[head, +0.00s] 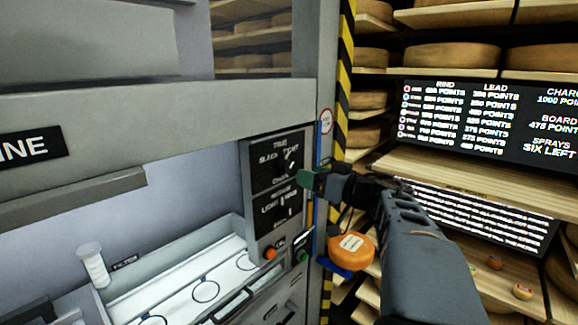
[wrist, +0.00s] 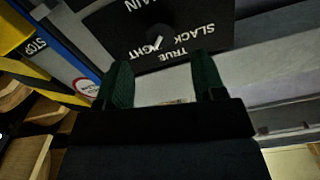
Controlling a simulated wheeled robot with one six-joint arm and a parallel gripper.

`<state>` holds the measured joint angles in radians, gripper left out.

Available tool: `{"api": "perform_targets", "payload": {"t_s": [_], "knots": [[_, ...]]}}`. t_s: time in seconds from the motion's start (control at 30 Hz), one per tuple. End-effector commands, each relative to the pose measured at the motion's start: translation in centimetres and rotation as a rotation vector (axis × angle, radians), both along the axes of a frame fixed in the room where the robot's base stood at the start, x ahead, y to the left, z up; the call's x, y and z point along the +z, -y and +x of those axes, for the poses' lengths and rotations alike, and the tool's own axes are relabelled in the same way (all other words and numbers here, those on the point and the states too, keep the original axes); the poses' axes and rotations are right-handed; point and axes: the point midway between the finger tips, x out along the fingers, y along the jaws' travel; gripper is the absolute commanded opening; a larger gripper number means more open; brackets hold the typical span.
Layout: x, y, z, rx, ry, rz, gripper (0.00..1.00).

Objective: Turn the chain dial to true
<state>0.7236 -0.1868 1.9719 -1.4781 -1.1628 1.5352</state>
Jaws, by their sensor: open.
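The chain dial (head: 291,162) is the upper dial on the dark control panel, with TRUE above it, SLACK and TIGHT at its sides and CHAIN below. In the wrist view the panel is upside down and the dial (wrist: 159,34) is a small dark knob with a white mark. The mark appears to lie towards TIGHT, partly over that word. My gripper (head: 308,181) is open and empty in front of the panel's right edge. In the wrist view its green fingers (wrist: 163,66) stand apart, short of the dial, with no contact visible.
An orange button (head: 269,253) and a green button (head: 303,256) are lower down. An orange cheese wheel (head: 351,251) rests on a blue holder beside the striped post (head: 345,85). Cheese shelves stand right.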

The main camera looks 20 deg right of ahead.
Motion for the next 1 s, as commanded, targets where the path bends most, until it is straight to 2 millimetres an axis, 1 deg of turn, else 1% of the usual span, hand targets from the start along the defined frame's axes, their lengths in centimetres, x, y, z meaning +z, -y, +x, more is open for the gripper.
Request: {"api": "perform_targets", "payload": {"t_s": [0.03,0.2,0.4,0.6,0.93,1.0], "knots": [[0.1,-0.5,1.0,0.005,0.000,0.001,0.63],[0.1,-1.8,3.8,0.004,0.000,0.000,0.63],[0.1,-2.8,6.0,0.002,0.000,0.000,0.63],[0.0,-3.3,7.1,0.001,0.001,0.000,0.63],[0.0,-3.3,7.3,-0.001,0.002,0.000,0.63],[0.0,-3.3,7.3,-0.001,0.002,0.000,0.57]]}}
